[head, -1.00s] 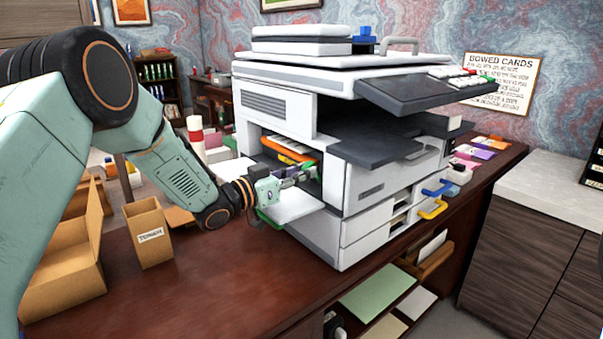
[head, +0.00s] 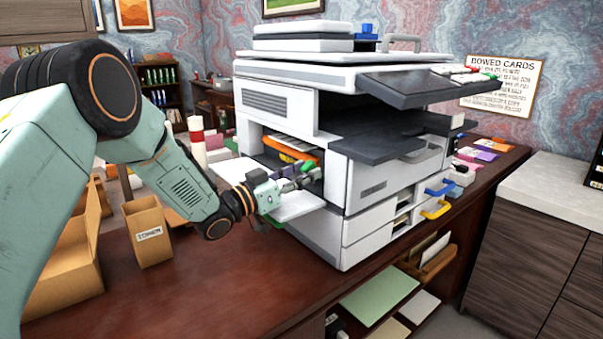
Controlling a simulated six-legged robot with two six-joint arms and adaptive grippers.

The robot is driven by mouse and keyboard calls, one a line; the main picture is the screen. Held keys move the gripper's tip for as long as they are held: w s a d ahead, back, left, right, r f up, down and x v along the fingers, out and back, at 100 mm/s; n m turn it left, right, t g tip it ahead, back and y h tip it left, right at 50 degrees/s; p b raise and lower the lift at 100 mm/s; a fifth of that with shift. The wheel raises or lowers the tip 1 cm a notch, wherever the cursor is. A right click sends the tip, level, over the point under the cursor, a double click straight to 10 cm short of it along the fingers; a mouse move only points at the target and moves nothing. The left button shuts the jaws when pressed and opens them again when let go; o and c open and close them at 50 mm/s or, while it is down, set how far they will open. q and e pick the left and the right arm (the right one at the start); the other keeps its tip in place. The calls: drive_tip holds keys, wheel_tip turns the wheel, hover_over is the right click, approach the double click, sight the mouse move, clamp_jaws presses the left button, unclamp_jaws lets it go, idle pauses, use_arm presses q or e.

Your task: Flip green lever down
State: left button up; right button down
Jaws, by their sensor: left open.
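A small green lever (head: 306,167) shows inside the bay, below an orange part (head: 292,148). My left gripper (head: 306,180) reaches into the mouth of the bay from the left. It is open, and its fingertips are close to the green lever. I cannot tell whether they touch it. The fingers partly hide the lever's lower part. My right gripper is not in view.
A white side flap (head: 300,206) sticks out below my gripper. A toner box (head: 149,235) and an open carton (head: 70,265) stand on the left. Blue (head: 440,188) and yellow (head: 436,210) handles are on the copier's right side. The desk front (head: 215,290) is clear.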

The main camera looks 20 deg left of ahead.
use_arm(q)
drive_tip(key=shift+s+a, duration=0.1)
drive_tip(key=v, duration=1.2)
